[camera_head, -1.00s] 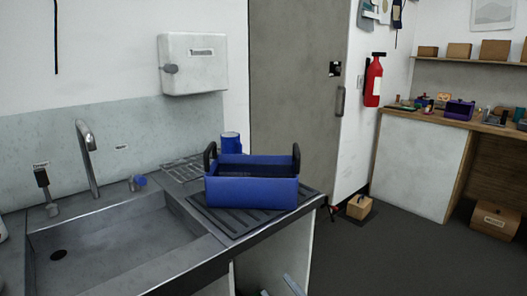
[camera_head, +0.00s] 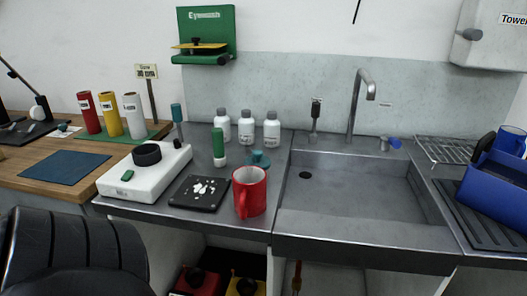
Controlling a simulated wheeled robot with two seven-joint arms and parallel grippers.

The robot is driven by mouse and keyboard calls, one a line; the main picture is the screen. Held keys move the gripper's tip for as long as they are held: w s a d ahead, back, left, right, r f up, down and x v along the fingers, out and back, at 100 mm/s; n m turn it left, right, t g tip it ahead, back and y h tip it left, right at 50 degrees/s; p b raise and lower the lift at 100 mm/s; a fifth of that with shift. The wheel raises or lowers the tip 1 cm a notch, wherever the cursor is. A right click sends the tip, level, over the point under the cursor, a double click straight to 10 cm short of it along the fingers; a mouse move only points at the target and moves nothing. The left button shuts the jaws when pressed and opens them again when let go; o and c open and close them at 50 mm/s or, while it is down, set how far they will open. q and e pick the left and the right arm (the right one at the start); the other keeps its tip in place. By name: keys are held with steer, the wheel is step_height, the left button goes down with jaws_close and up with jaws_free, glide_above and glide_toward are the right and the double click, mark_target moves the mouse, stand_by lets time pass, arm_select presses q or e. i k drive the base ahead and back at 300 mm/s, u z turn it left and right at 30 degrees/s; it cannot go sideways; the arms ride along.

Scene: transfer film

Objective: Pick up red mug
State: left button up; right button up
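A red mug (camera_head: 250,192) stands upright on the steel counter, just left of the sink basin, near the counter's front edge. Its handle faces left and toward me. A dark plate with white pieces (camera_head: 199,193) lies beside it on the left. A teal-topped item (camera_head: 258,160) stands close behind it, partly hidden by the mug. Neither of my grippers is in the head view.
A white device with a black knob (camera_head: 146,170) and a green-capped bottle (camera_head: 219,147) stand left of the mug. Several white bottles (camera_head: 247,128) stand behind. The sink (camera_head: 350,185) is empty. A blue carrier (camera_head: 493,187) sits right; a black seat (camera_head: 70,252) is at lower left.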

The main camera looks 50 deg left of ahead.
mark_target(249, 181)
steer(key=u, duration=1.75)
steer(key=k, duration=0.5)
steer(key=u, duration=1.45)
steer(key=i, duration=1)
steer(key=z, duration=1.35)
